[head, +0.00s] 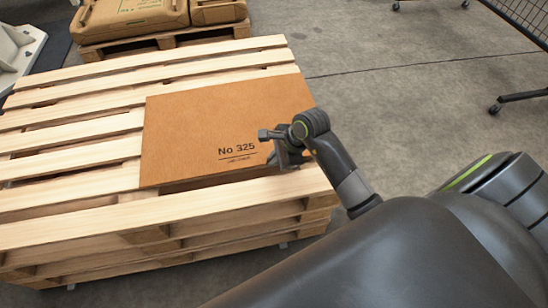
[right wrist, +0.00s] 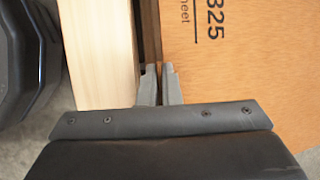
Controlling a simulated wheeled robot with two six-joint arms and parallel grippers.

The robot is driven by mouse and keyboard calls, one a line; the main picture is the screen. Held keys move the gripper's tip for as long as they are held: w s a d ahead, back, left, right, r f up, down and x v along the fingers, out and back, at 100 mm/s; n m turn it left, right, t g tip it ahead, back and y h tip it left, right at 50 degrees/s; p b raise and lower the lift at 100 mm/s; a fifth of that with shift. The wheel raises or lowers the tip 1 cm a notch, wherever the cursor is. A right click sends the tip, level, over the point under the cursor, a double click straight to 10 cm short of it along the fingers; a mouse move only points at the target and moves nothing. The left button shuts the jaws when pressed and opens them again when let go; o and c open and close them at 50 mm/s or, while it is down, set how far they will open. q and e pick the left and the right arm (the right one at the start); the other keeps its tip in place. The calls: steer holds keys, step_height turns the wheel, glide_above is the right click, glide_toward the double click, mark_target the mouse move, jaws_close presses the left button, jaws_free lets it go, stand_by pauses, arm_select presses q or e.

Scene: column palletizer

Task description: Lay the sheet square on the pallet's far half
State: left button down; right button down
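The sheet (head: 195,125) is a flat orange-brown panel marked "No 325". It lies over the pallet's slats on the right part of the pallet (head: 60,155). Its near edge is by the pallet's front board. My right gripper (head: 280,148) is at the near right part of the sheet. In the right wrist view its two fingers (right wrist: 159,72) are close together on either side of the edge of the sheet (right wrist: 230,75), and appear shut on it. The exact contact is hidden. My left gripper is not in view.
A second pallet (head: 165,42) with brown sacks (head: 130,15) stands beyond. A wire cart (head: 520,20) on casters is at the far right. A pale grey part (head: 18,50) is at the far left. The concrete floor (head: 400,100) between is clear.

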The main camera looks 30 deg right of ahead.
steer(key=shift+f+b, duration=0.55)
stand_by(0.6)
steer(key=c, duration=1.5)
jaws_free()
steer(key=shift+c, duration=0.2)
steer(key=p+v, duration=0.4)
steer(key=v, duration=1.3)
steer(key=shift+r+p, duration=0.15)
steer(key=shift+p, duration=0.15)
steer(key=shift+s, duration=0.15)
